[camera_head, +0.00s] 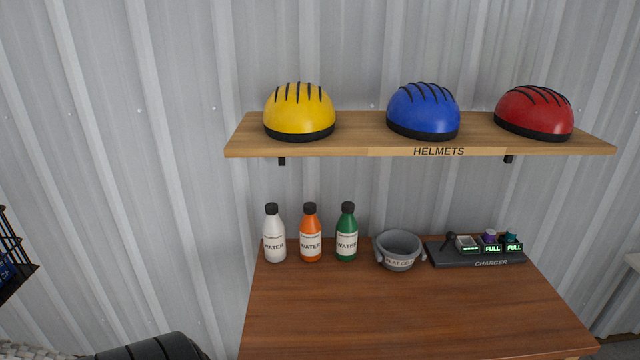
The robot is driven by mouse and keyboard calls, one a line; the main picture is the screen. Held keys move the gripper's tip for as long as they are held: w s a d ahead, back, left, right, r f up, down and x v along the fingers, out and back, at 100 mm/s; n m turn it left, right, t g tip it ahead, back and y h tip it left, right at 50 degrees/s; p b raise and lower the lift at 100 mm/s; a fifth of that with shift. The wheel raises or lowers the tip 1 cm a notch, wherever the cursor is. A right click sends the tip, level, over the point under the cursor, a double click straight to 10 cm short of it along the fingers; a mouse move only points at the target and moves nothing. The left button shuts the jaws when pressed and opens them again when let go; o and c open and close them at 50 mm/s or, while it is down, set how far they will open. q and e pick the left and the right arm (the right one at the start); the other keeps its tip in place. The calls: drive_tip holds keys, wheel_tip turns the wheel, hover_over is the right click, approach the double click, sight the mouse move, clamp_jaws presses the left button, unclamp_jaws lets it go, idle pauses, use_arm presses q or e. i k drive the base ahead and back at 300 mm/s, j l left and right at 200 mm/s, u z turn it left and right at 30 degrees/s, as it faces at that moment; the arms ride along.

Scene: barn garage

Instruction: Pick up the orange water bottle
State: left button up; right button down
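The orange water bottle (311,234) stands upright near the back edge of the wooden table (380,315). It has a black cap and a white "WATER" label. A white bottle (274,234) stands just to its left and a green bottle (346,233) just to its right, with small gaps between them. Neither of my grippers shows in the head view.
A grey bowl-like container (398,251) and a black charger (478,252) stand right of the bottles. The table's front is clear. Above, a wooden shelf (350,147) holds yellow (299,112), blue (423,111) and red (534,113) helmets. A black rack (14,260) is at far left.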

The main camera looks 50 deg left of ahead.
sight(310, 227)
drive_tip(key=u, duration=1.65)
